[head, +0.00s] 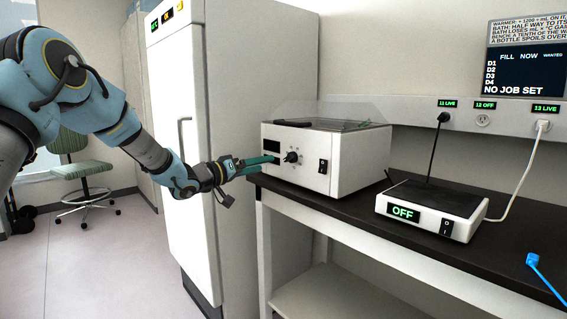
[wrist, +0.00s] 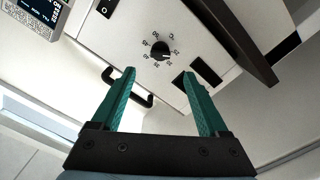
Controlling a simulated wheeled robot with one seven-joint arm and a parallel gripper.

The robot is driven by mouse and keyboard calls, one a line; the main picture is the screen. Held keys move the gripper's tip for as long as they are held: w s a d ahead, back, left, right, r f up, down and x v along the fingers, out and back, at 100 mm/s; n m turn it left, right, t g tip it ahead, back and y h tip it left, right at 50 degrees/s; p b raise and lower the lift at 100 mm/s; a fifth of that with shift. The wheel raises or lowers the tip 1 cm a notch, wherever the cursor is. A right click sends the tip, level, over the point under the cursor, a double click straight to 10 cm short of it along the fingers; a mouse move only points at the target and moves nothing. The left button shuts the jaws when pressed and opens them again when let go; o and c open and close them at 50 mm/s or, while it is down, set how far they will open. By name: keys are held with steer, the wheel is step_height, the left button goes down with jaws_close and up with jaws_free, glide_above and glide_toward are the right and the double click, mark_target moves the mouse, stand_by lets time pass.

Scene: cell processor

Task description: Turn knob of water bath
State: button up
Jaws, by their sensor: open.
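The water bath (head: 350,165) is a white box with a clear lid, standing on the dark bench. Its black knob (head: 292,157) is on the front face, between a dark display (head: 271,146) and a black rocker switch (head: 322,166). In the wrist view the knob (wrist: 161,50) sits inside a ring of printed marks, with its pointer hard to read. My gripper (head: 268,164) has teal fingers and is open and empty in front of the bath face. In the wrist view the fingertips (wrist: 162,76) are spread on either side of the knob's line, apart from the knob.
A white device (head: 430,208) reading OFF stands to the right on the bench (head: 400,250). Cords run from it and beside it to wall sockets. A blue item (head: 545,275) lies at the bench's right. A tall white cabinet (head: 185,150) stands left of the bath, near my arm.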

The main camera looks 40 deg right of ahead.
mark_target(287, 159)
steer(key=d, duration=0.3)
steer(key=d+p, duration=0.1)
steer(key=d, duration=0.2)
steer(key=d+p, duration=0.1)
steer(key=d, duration=0.3)
steer(key=shift+s, duration=0.3)
steer(key=shift+c, duration=0.3)
jaws_close()
